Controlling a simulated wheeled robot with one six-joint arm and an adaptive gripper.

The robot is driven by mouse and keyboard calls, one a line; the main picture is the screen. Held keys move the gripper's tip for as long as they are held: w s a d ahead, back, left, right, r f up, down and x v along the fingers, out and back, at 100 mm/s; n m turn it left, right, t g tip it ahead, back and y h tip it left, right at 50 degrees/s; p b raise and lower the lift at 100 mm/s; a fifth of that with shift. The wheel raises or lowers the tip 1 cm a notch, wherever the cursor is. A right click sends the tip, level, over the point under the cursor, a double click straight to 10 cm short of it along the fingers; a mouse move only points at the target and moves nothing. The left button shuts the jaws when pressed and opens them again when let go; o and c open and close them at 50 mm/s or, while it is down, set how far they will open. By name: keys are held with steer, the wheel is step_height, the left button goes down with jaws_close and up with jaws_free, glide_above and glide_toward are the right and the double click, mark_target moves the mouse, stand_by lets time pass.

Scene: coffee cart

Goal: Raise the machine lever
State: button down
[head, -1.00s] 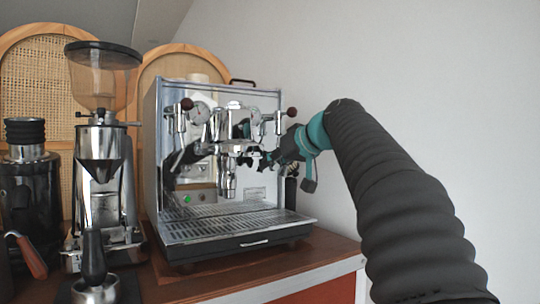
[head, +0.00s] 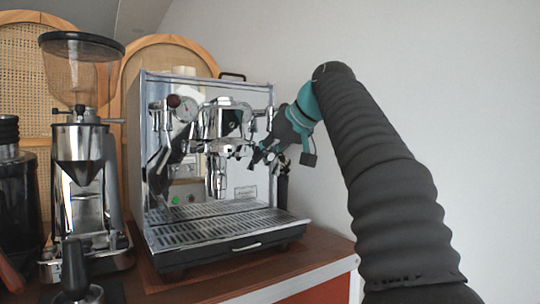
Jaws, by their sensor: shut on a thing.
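The chrome espresso machine (head: 208,160) stands on the brown counter. Its group head (head: 229,146) is at the front middle, with a chrome spout part hanging below it. My gripper (head: 262,155) is at the right side of the group head, with its teal and dark body angled down and to the left. Its fingers are shut on the machine lever, which is mostly hidden by the fingers, so its exact angle is hard to tell. The right valve knob of the machine is hidden behind my gripper.
A grinder with a clear hopper (head: 83,75) stands close to the machine's left. The left valve knob (head: 173,101) and drip tray (head: 215,222) are at the front. A tamper (head: 75,270) is at the lower left. The white wall on the right is free.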

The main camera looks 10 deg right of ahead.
steer(key=c, duration=1.3)
jaws_free()
